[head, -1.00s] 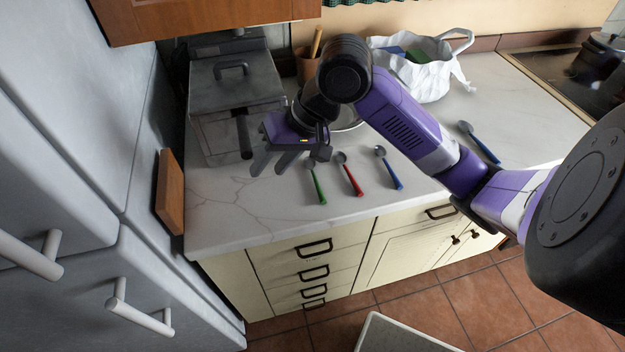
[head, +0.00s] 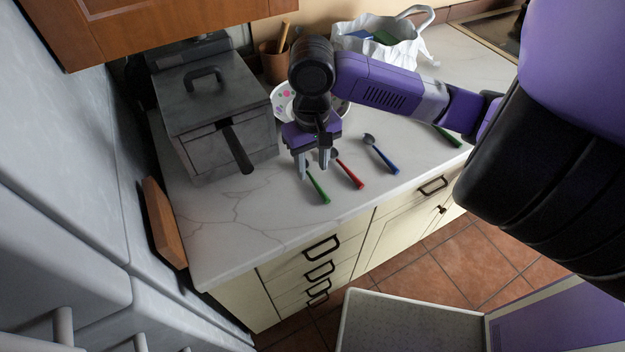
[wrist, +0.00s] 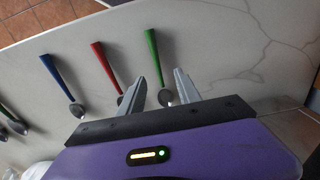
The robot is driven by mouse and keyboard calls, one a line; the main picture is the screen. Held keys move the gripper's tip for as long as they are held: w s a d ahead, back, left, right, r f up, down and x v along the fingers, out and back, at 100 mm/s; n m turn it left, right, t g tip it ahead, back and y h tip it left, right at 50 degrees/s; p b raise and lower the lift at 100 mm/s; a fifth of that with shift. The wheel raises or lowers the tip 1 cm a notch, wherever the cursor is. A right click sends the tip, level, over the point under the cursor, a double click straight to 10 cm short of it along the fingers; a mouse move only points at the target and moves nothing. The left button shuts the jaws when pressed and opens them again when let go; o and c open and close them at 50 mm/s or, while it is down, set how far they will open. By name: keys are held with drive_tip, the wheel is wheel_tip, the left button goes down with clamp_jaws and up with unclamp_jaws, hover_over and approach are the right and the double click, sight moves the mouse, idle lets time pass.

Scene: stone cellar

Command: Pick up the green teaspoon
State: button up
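A spoon with a green handle (head: 318,188) lies on the pale counter, its handle towards the front edge. It also shows in the wrist view (wrist: 153,58), with its metal bowl close to the fingertips. My gripper (head: 314,168) is open and points down over the bowl end of this spoon. In the wrist view the open fingers (wrist: 160,78) stand on either side of the spoon, with nothing held. Whether they reach counter height is unclear. Another green handle (head: 447,136) shows farther right, partly hidden by my arm.
A red spoon (head: 348,170) lies close on the right, then a blue spoon (head: 381,153). A grey lidded box (head: 210,110) with a protruding handle stands left. Behind are a patterned white dish (head: 284,100), a brown pot (head: 273,65) and a white bag (head: 385,50).

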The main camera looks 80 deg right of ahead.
sight(313, 178)
drive_tip(key=shift+s+f, duration=0.1)
drive_tip(key=shift+f, duration=1.7)
clamp_jaws()
drive_tip(key=shift+r, duration=0.15)
